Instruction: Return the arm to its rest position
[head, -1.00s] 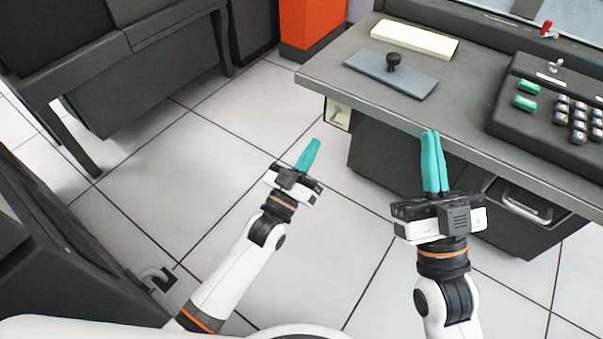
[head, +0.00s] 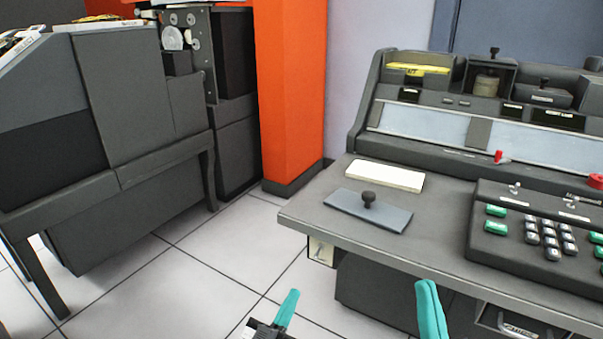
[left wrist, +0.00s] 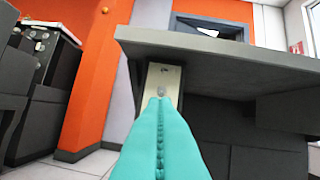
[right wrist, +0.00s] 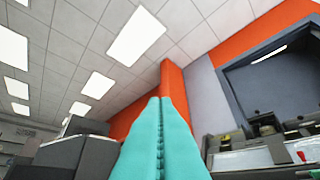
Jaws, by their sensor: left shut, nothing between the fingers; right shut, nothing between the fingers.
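My left gripper (head: 287,308) shows at the bottom middle of the head view, over the floor and in front of the desk's left corner. Its teal fingers are shut and empty, and they also fill the lower middle of the left wrist view (left wrist: 160,105). My right gripper (head: 428,287) shows at the bottom right of the head view, before the desk's front edge, its teal fingers together with nothing between them. In the right wrist view (right wrist: 160,105) the fingers point up toward the ceiling. Most of both arms lies below the head view.
A grey desk (head: 310,224) with a keypad (head: 550,240), a grey plate with a black knob (head: 368,208) and a white block (head: 385,175) stands at right. An orange pillar (head: 289,90) is behind. A dark machine (head: 130,110) stands left. Tiled floor (head: 215,250) lies between.

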